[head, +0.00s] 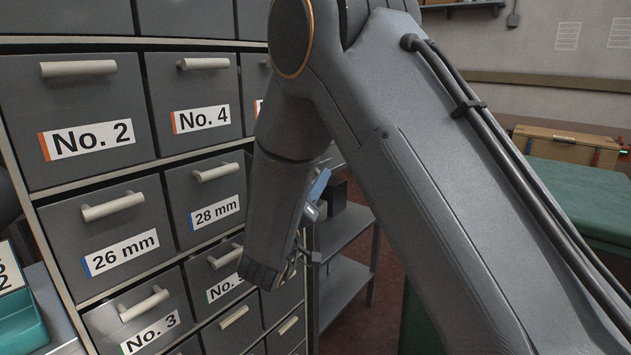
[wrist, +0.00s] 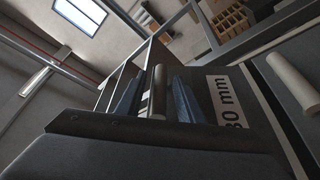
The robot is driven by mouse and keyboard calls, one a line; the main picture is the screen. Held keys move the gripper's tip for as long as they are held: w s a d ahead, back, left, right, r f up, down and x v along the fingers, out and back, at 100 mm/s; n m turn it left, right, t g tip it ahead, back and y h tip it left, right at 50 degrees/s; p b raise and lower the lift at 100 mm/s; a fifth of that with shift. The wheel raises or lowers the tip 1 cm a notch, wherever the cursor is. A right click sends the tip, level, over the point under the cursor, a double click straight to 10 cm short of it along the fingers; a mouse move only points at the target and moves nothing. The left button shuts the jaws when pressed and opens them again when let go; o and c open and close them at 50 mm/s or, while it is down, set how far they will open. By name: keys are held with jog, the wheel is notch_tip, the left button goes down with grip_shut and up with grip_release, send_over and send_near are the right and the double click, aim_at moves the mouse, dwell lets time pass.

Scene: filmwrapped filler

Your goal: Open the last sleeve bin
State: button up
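A grey bin with a 30 mm label (wrist: 228,100) fills the middle of the wrist view. My gripper (wrist: 155,98) has one blue-grey finger on each side of its pale handle (wrist: 157,88), and the handle seems to fill the gap between them. In the head view my arm hides this bin and the fingertips. The 26 mm bin (head: 112,263) and the 28 mm bin (head: 190,229) are closed, in one row with blue-edged labels. Whether the 30 mm bin stands out from the cabinet cannot be told.
Bins No. 2 (head: 60,100), No. 4 (head: 170,85) and No. 3 (head: 105,318) are closed. A metal shelf unit (head: 345,275) stands right of the cabinet. A green-topped bench (head: 575,195) with a wooden box (head: 567,147) is at the right. A teal tray (head: 20,335) is at lower left.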

jog(key=shift+w+d+r, duration=0.1)
jog(key=shift+w, duration=0.15)
grip_shut()
jog(key=shift+w+a+r+n+p, duration=0.15)
jog(key=shift+a+r+n+p, duration=0.15)
jog(key=shift+r+n+p, duration=0.6)
jog(key=shift+w+a+y+p, duration=0.3)
jog(key=shift+a+y+p, duration=0.1)
jog(key=shift+p, duration=0.5)
grip_release()
